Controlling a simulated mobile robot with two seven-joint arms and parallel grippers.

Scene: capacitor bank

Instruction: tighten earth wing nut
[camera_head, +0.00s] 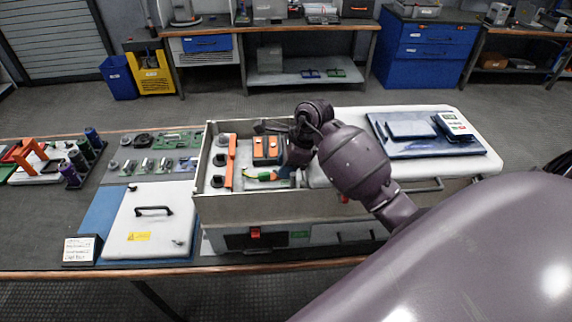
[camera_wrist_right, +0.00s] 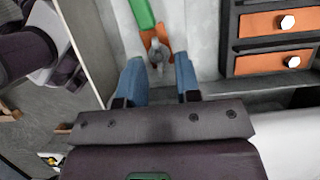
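A small grey metal piece, seemingly the earth wing nut (camera_wrist_right: 156,58), sits on a copper-coloured lug (camera_wrist_right: 150,40) at the end of a green cable sleeve (camera_wrist_right: 141,14) in the right wrist view. My right gripper (camera_wrist_right: 159,72) has blue fingers standing apart. The nut shows in the gap between the fingertips, and I see no finger touching it. In the head view the green and yellow cable (camera_head: 262,175) lies on the floor of the open cabinet (camera_head: 245,205). My right gripper (camera_head: 290,168) reaches into its right side; the nut is hidden there. My left gripper is not in view.
An orange-fronted dark block (camera_head: 267,150) and an orange bar (camera_head: 230,163) with black parts stand in the cabinet. A white cover with a black handle (camera_head: 153,210) lies to the left; a blue tray (camera_head: 425,140) lies to the right.

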